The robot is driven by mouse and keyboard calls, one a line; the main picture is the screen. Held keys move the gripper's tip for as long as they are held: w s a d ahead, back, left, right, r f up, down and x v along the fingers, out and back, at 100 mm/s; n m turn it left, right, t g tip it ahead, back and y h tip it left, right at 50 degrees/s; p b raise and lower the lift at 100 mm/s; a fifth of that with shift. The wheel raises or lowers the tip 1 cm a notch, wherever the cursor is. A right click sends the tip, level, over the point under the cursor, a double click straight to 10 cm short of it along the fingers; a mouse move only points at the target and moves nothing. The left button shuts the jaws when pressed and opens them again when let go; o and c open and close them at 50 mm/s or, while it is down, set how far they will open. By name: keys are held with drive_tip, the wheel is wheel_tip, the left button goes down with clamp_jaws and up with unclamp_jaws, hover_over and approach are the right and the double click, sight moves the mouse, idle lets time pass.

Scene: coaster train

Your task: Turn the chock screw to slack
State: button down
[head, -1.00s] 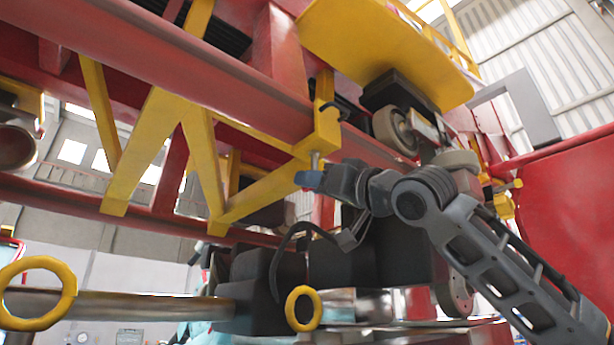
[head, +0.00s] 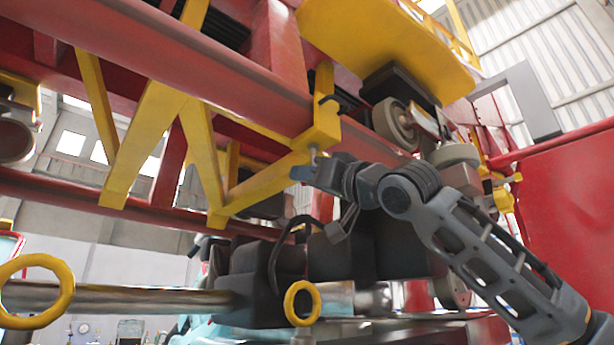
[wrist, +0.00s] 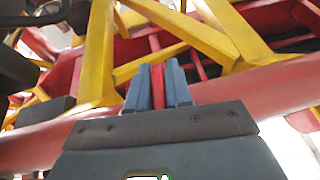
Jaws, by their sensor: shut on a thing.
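My gripper (head: 302,173) is just below that shaft, reaching in from the right. In the wrist view, the two blue-grey fingers of my gripper (wrist: 158,88) are shut on a narrow red piece (wrist: 158,86), which I take to be the screw's handle. In the head view the fingers hide this red piece. The screw's thread and its exact turn are too small to tell.
Yellow braces (head: 150,140) and a red beam (head: 180,65) lie left of and above my gripper. Wheels (head: 395,125) under a yellow plate (head: 385,45) are close above the arm. A red panel (head: 570,200) stands at the right.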

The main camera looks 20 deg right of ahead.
drive_tip(key=shift+a+f+m+t+h+b, duration=0.1)
drive_tip(key=shift+m+t+h+b, duration=0.2)
drive_tip(key=shift+h+b, duration=0.25)
drive_tip(key=shift+d+m+t+h+b, duration=0.2)
drive_tip(key=shift+m+t+h+b, duration=0.25)
drive_tip(key=shift+h, duration=0.4)
drive_tip(key=c, duration=1.2)
unclamp_jaws()
drive_tip(key=shift+o, duration=0.2)
drive_tip(key=b+v, duration=0.2)
drive_tip(key=v, duration=0.5)
drive_tip(key=shift+s+b, duration=0.3)
drive_tip(key=shift+s, duration=0.1)
